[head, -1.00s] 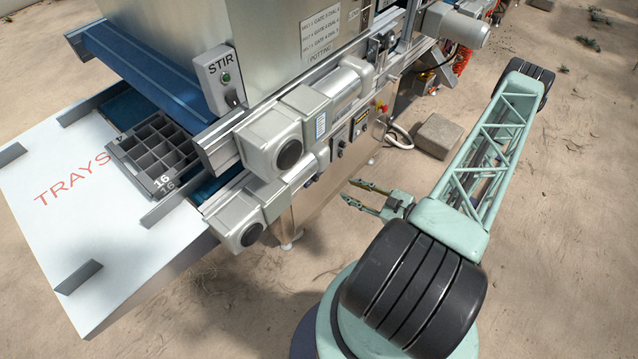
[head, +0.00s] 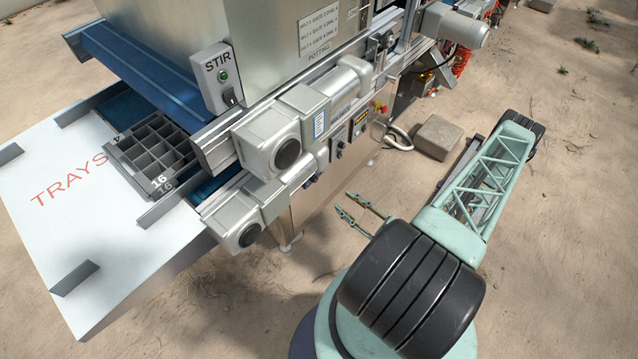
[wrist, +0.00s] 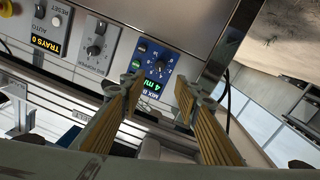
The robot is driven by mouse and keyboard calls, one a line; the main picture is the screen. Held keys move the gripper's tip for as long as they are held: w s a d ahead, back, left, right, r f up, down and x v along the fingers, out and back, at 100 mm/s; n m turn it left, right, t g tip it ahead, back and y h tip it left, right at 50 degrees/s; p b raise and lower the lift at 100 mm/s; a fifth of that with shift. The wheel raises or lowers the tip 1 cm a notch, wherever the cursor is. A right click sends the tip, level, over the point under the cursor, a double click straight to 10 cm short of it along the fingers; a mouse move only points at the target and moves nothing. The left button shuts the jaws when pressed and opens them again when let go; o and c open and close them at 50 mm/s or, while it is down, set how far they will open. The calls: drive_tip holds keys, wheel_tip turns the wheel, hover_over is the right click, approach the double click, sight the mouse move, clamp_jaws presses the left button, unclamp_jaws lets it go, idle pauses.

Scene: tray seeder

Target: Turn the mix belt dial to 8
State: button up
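The mix belt dial (wrist: 157,69) is a dark knob on a blue panel (wrist: 167,59) in the upper middle of the wrist view. Its pointer is too small to read for certain. A lit display (wrist: 153,86) under the dial seems to read 4. My gripper (wrist: 159,88) is open and empty, its two fingers framing the blue panel from below in the picture. The fingers look apart from the dial. In the head view my gripper (head: 343,203) hangs in free space to the right of the machine front; the dial cannot be made out clearly there.
In the head view, motor housings (head: 270,145) jut from the machine. A stone block (head: 438,134) lies on the sand. Open sand separates machine and arm.

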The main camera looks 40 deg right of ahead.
drive_tip(key=shift+w, duration=0.2)
drive_tip(key=w+b, duration=0.3)
drive_tip(key=w, duration=1)
drive_tip(key=shift+a, duration=0.3)
idle(1.2)
drive_tip(key=shift+w, duration=0.2)
drive_tip(key=shift+c, duration=0.2)
drive_tip(key=c, duration=0.8)
